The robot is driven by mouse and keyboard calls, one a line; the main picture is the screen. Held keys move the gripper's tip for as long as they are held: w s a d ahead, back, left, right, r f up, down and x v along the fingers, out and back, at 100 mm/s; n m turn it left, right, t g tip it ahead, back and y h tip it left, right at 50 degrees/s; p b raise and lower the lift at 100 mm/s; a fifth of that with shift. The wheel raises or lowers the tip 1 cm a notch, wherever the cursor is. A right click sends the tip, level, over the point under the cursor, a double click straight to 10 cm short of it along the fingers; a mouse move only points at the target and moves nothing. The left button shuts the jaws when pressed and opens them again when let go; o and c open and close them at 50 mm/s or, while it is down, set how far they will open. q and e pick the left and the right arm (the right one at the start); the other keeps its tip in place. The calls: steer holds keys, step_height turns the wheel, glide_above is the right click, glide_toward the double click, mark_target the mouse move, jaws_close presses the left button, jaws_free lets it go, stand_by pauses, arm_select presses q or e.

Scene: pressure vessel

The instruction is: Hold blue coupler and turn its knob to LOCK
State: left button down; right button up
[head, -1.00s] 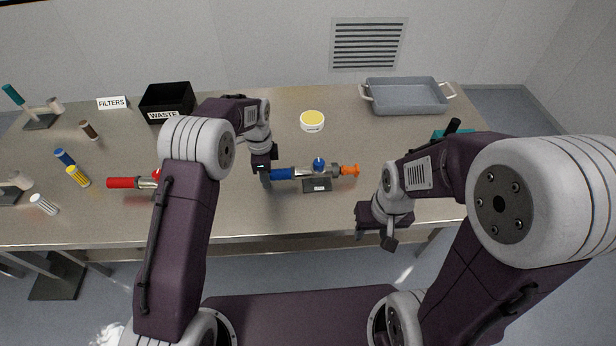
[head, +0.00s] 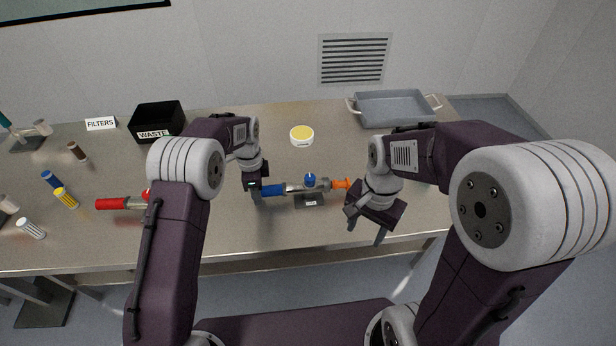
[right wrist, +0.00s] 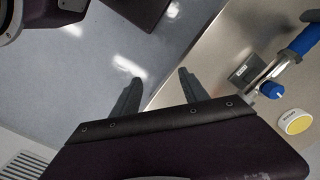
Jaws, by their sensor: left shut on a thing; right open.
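The blue coupler (head: 272,189) lies across a small dark stand (head: 309,200) on the steel table. It has a blue left end, a metal body, a blue knob (head: 310,179) on top and an orange right end (head: 341,184). My left gripper (head: 256,193) is shut on its blue end. My right gripper (head: 366,231) is open and empty, near the table's front edge, to the right of the coupler and apart from it. In the right wrist view the open fingers (right wrist: 158,92) point over the table edge, and the knob (right wrist: 272,89) shows at the right. The knob's marking is too small to read.
A red coupler (head: 122,203) lies to the left, partly behind my left arm. A black waste bin (head: 157,116), a yellow-topped round tub (head: 302,135) and a grey tray (head: 394,108) stand further back.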

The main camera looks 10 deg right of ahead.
steer(key=w+a+r+m, duration=0.2)
steer(key=w+r+m, duration=0.35)
steer(key=w, duration=0.35)
steer(key=w+a+r+m, duration=0.3)
steer(key=w+r+m, duration=0.2)
steer(key=w+r, duration=0.25)
steer(key=n, duration=0.1)
glide_above(310, 177)
step_height(310, 177, down, 5)
step_height(310, 177, down, 12)
steer(key=shift+r, duration=0.1)
jaws_close()
